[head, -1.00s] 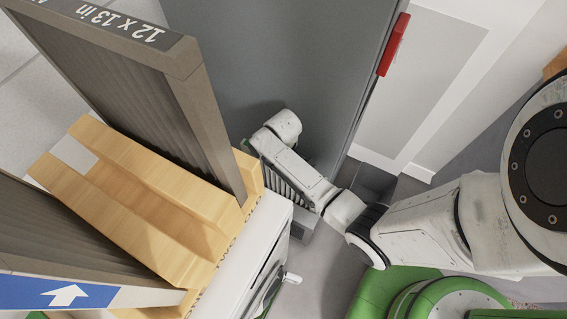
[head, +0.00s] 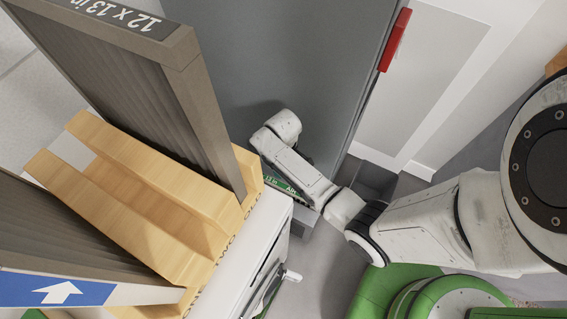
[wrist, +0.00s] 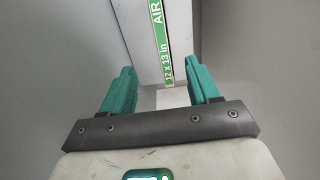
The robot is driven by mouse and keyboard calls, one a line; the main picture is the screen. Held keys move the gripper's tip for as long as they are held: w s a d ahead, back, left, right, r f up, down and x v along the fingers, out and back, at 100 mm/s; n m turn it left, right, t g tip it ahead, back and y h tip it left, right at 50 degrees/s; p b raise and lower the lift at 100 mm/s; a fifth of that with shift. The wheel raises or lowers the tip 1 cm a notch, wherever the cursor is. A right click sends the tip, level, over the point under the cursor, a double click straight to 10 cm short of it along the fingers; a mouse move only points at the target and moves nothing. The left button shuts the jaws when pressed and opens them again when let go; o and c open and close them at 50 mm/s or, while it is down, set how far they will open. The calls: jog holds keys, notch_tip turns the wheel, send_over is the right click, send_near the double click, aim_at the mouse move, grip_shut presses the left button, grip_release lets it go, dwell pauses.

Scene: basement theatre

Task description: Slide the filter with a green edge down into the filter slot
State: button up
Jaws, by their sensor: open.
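The green-edged filter shows its green label strip (wrist: 161,40) in the wrist view, with "12 x 13 in" and "AIR" readable. The strip lies between the pale walls of the filter slot (wrist: 183,30) and looks about level with them. In the head view the filter's green edge (head: 287,186) shows just under my arm, and part of it is hidden. My gripper (wrist: 162,82) is open, its teal fingers apart on either side of the slot's line, with nothing between them. In the head view the fingers are hidden behind my wrist.
A wooden rack (head: 150,185) at the left holds a brown-framed filter (head: 150,90) and a blue-edged filter (head: 60,289). It stands on a white cabinet (head: 262,250). A large grey cabinet (head: 290,60) with a red handle (head: 394,40) rises behind my arm.

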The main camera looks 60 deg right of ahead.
jog(key=shift+r, duration=0.1)
notch_tip(320, 180, up, 11)
jog(key=p, duration=0.2)
jog(key=shift+f, duration=0.2)
dwell(0.8)
